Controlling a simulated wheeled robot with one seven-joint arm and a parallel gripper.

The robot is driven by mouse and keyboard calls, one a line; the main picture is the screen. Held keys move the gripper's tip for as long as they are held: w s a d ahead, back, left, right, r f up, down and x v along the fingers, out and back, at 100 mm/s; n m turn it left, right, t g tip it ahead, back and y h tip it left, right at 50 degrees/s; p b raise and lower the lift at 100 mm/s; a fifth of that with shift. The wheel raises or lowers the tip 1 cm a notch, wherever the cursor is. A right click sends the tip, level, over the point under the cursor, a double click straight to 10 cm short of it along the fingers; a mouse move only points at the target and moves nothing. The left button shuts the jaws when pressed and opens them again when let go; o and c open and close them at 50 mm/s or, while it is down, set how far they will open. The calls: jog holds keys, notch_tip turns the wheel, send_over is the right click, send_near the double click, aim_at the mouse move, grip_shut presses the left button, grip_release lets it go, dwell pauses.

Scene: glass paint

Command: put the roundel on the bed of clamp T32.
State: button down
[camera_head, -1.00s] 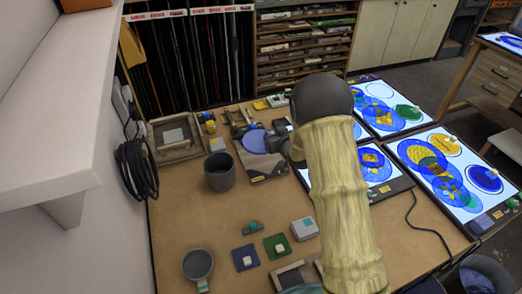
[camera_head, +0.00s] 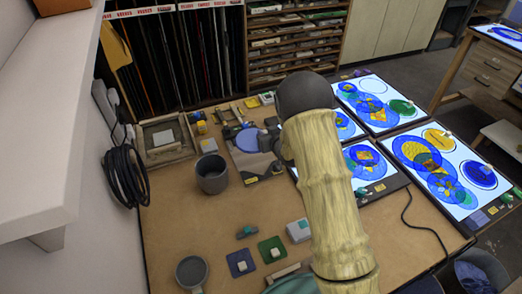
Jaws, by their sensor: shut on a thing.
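My gripper (camera_head: 272,145) is a dark shape at the left of my wrist, with its fingertips mostly hidden by my own arm. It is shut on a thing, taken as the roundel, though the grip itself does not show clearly. A blue-grey disc (camera_head: 247,140) shows just left of the gripper, over a grey-brown board (camera_head: 245,164) with a yellow tag at its front edge. I cannot tell whether this disc is the held piece or lies on the board. The lettering of T32 is not readable, so I cannot tell which fixture is that clamp.
A wooden tray (camera_head: 147,153) and a dark cup (camera_head: 212,174) stand at the left. A grey mug (camera_head: 192,271), a blue tile (camera_head: 240,262), a green tile (camera_head: 272,250) and a pale block (camera_head: 299,231) are at the front. Lit panels (camera_head: 392,149) with coloured discs lie at the right.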

aim_at(266, 156)
notch_tip(266, 156, down, 3)
jog(key=shift+w+f, duration=0.1)
jog(key=shift+f, duration=0.1)
jog(key=shift+f+p, duration=0.3)
jog(key=shift+p, duration=0.05)
notch_tip(266, 156, down, 3)
jog(key=shift+f+p, duration=0.2)
jog(key=shift+p, duration=0.25)
jog(key=shift+f+b, duration=0.35)
jog(key=shift+b, duration=0.1)
jog(key=shift+s+f+b, duration=0.2)
jog(key=shift+f+b, duration=0.05)
jog(key=shift+b, duration=0.05)
